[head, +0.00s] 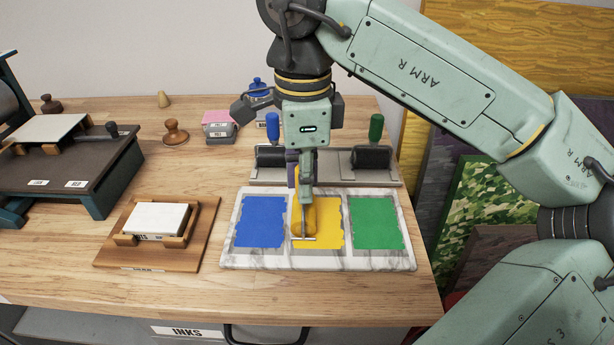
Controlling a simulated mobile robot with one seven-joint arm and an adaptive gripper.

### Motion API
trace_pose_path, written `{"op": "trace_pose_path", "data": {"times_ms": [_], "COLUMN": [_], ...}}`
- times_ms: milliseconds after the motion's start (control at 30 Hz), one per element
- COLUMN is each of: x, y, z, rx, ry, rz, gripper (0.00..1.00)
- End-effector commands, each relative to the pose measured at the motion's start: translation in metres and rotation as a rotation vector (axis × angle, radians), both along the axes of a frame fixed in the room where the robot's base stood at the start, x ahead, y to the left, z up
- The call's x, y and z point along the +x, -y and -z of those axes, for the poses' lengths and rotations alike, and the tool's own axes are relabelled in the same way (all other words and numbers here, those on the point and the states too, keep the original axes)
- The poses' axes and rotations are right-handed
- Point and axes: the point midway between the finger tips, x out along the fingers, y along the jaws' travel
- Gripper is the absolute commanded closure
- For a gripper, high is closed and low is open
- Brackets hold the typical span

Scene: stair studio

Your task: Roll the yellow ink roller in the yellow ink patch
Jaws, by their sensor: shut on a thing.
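A marble ink slab (227,240) lies near the front right of the wooden table. It bears a blue, a yellow and a green ink patch side by side. The yellow ink patch (333,225) is the middle one. My gripper (304,200) points down over the left part of that patch and is shut on the yellow ink roller (302,222). The roller's lower end is at the patch; I cannot tell whether it touches the ink. The gripper hides most of the roller's handle.
Behind the slab, a grey rack (345,177) holds dark rollers with a blue handle (272,127) and a green handle (376,127). A wooden tray (107,250) with a white block stands left of the slab. A press (75,165) stands far left.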

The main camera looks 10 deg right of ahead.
Motion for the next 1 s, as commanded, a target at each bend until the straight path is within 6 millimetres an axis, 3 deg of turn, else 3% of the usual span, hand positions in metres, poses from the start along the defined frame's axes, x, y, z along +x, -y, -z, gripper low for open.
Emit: {"op": "trace_pose_path", "data": {"times_ms": [167, 1000], "x": [0.000, 0.000], "y": [0.000, 0.000], "z": [-0.005, -0.070], "rx": [0.000, 0.001], "ry": [-0.001, 0.001], "rz": [0.000, 0.000], "gripper": [1.00, 1.00]}}
